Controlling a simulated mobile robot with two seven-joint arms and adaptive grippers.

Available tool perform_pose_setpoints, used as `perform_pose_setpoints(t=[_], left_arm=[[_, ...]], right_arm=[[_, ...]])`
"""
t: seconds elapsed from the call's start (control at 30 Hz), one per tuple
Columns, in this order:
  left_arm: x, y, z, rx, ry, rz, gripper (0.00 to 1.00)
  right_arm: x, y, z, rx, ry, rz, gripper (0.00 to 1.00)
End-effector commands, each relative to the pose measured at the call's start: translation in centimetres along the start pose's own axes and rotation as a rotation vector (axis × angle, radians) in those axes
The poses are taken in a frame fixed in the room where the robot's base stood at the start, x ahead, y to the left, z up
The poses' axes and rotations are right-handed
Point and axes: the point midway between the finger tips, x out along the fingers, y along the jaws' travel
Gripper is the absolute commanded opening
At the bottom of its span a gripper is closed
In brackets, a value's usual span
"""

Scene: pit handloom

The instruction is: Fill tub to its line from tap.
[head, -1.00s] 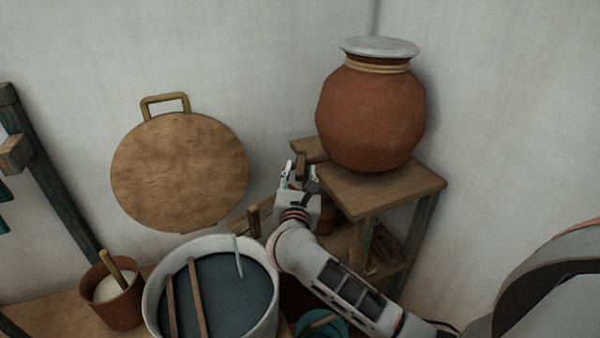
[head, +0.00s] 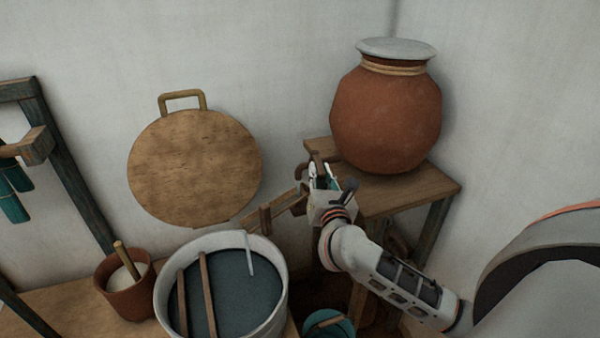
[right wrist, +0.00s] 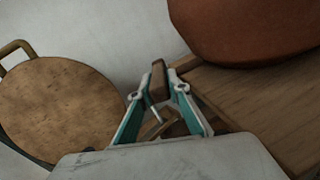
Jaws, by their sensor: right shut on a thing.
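The tub (head: 281,300) is a pale grey round vessel at the bottom of the head view, holding dark blue-green liquid (head: 234,300). A pale strip (head: 249,255) stands inside its far wall. I cannot make out a fill line. A wooden spout (head: 284,203) runs from the stand toward the tub. No stream of water shows. My right gripper (head: 322,174) is beside the stand, below the clay pot (head: 386,120). In the right wrist view its fingers (right wrist: 160,92) are shut on a small brown wooden piece (right wrist: 158,78), apparently the tap's handle. My left gripper is out of view.
Two wooden sticks (head: 208,300) lie across the tub. A clay cup (head: 128,292) stands left of it and a teal bowl (head: 330,327) right of it. A round wooden lid (head: 195,168) leans on the wall. The pot's wooden stand (head: 420,188) is close to my right arm.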

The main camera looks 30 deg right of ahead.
Motion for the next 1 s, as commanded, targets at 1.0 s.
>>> perform_pose_setpoints(t=[1.0], left_arm=[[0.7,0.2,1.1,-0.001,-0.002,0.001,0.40]], right_arm=[[0.1,-2.2,0.4,0.001,0.051,0.237,0.34]])
